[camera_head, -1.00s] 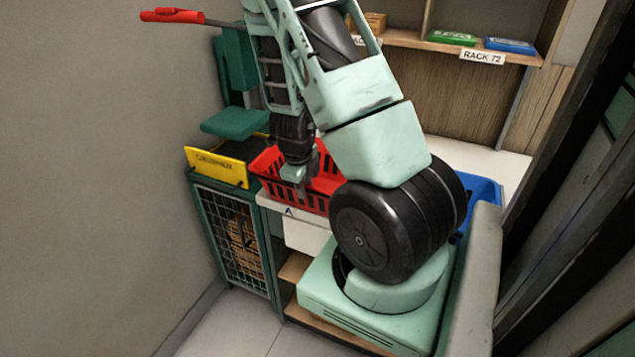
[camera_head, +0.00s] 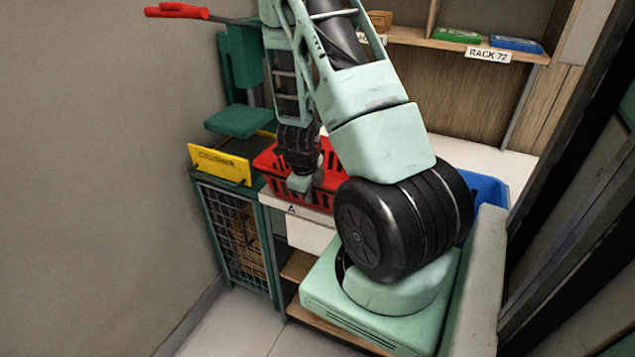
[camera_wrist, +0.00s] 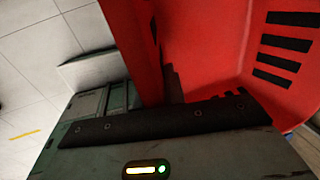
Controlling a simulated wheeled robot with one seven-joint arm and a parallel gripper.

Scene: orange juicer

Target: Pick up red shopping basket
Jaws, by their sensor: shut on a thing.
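The red shopping basket (camera_head: 331,178) stands on the white counter beside the yellow-fronted machine, with black slots in its walls. My gripper (camera_head: 299,184) is at the basket's near wall. In the wrist view my gripper (camera_wrist: 160,105) is shut on the basket's red rim, with the wall between its fingers. The basket's red inside (camera_wrist: 205,50) fills the right of the wrist view and looks empty where it shows. My arm hides the basket's right part in the head view.
A green juicer with a yellow front panel (camera_head: 220,163) and red handle (camera_head: 177,10) stands left of the basket. A blue bin (camera_head: 487,192) is at the right behind my arm. A rack shelf (camera_head: 465,42) with small boxes is at the back.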

